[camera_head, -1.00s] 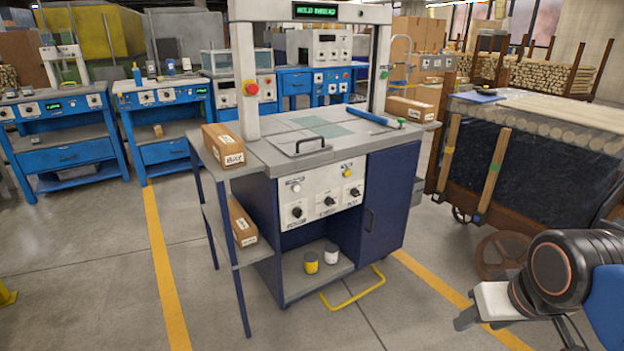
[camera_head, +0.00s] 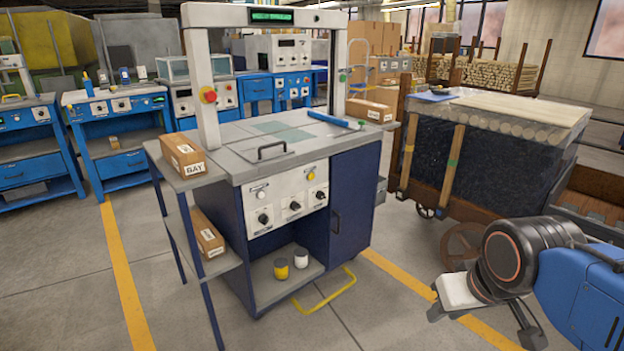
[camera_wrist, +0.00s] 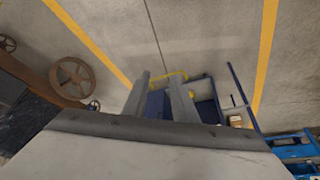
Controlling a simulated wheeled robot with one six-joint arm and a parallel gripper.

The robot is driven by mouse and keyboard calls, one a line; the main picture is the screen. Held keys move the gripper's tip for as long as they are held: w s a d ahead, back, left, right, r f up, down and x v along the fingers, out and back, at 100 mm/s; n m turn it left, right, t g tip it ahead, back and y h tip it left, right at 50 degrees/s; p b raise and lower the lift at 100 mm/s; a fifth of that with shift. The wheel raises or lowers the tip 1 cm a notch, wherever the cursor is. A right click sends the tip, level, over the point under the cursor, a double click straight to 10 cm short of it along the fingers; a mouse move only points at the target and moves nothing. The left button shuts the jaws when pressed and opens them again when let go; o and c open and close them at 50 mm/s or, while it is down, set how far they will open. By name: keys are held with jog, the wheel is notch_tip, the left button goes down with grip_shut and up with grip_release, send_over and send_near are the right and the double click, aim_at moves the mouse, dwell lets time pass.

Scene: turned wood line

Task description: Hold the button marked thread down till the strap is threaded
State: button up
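The strapping machine (camera_head: 295,155) stands in the middle of the head view, with a white arch over its grey top. Its front panel (camera_head: 288,198) carries a white button (camera_head: 262,194), a yellow button (camera_head: 311,176) and several black knobs; the labels are too small to read, so I cannot tell which is marked thread. A green-lit display (camera_head: 285,17) sits on the arch, its text blurred. My gripper (camera_wrist: 159,78) is open and empty, its two fingers apart in the wrist view. In the head view it is low on the right, well away from the panel.
A yellow floor handle (camera_head: 328,290) juts out at the machine's foot. A wheeled cart (camera_head: 485,150) of wood stands to the right. Boxes (camera_head: 182,156) sit on the left side shelves. Bare floor lies in front of the machine.

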grip_shut()
dwell(1.4)
